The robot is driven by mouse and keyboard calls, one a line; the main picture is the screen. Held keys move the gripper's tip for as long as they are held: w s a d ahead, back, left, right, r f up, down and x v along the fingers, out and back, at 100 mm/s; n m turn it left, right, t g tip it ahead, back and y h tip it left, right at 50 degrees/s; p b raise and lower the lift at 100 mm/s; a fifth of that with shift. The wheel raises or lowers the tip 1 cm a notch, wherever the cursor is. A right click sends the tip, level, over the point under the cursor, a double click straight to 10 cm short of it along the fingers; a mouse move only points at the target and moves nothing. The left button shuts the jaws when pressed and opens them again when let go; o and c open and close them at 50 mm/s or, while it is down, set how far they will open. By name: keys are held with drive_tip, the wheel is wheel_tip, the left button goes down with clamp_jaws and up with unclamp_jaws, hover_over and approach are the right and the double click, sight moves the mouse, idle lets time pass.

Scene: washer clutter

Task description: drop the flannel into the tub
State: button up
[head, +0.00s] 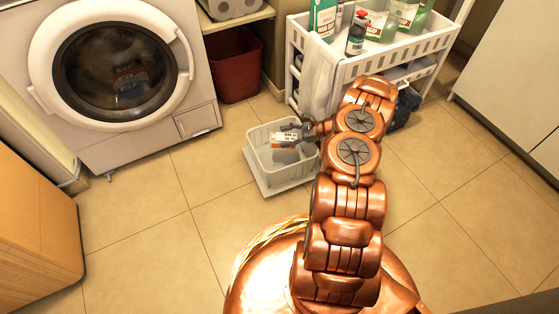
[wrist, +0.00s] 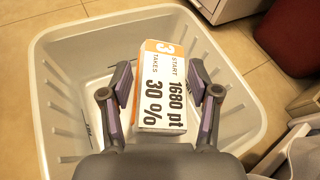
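The tub (head: 255,166) is a pale grey-white open bin on the floor, on a flat pale base. It fills much of the wrist view (wrist: 48,110). My gripper (head: 289,135) is over the tub, its dark fingers on both sides of a white and orange printed box (wrist: 162,85). I cannot identify the flannel for certain; a pale cloth (head: 318,80) hangs on the cart's front.
A white cart (head: 402,50) with several bottles stands behind the tub. A dark bundle (head: 404,108) lies by the cart, partly behind my arm. A washer (head: 120,70) and a red bin (head: 234,66) stand at the back left. Floor left of the tub is clear.

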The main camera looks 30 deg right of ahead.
drive_tip(key=o, duration=0.3)
drive_tip(key=shift+o, duration=0.2)
drive_tip(key=v, duration=1.2)
drive_tip(key=shift+r, duration=0.1)
